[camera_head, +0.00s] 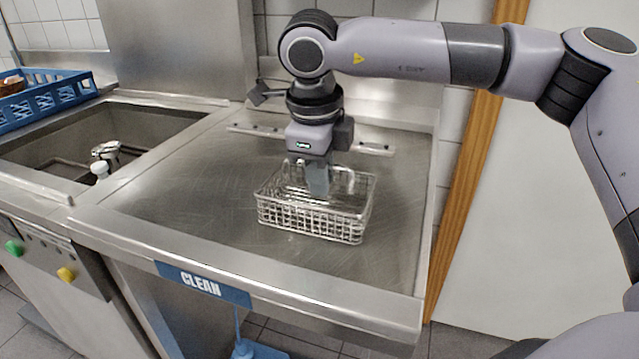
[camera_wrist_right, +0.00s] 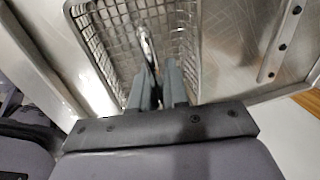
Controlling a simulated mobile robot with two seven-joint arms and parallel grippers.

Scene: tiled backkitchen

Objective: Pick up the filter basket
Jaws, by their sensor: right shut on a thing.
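The filter basket (camera_head: 312,216) is a rectangular wire-mesh basket. My right gripper (camera_head: 318,190) comes down over the basket from above. In the right wrist view, the gripper's fingers (camera_wrist_right: 163,88) are closed on the basket's handle, which runs between them, and the basket's mesh (camera_wrist_right: 115,62) shows around them. In the head view, the gripper hides part of the basket's interior. Whether the basket is lifted off the worktop is hard to tell. My left gripper is not in view.
A sink (camera_head: 60,150) with a metal fitting (camera_head: 106,152) lies to the left. A blue crate (camera_head: 50,97) stands at the far left. A "CLEAN" label (camera_head: 201,283) marks the worktop's front edge. The worktop around the basket is clear. A wooden post (camera_head: 465,190) stands at the right.

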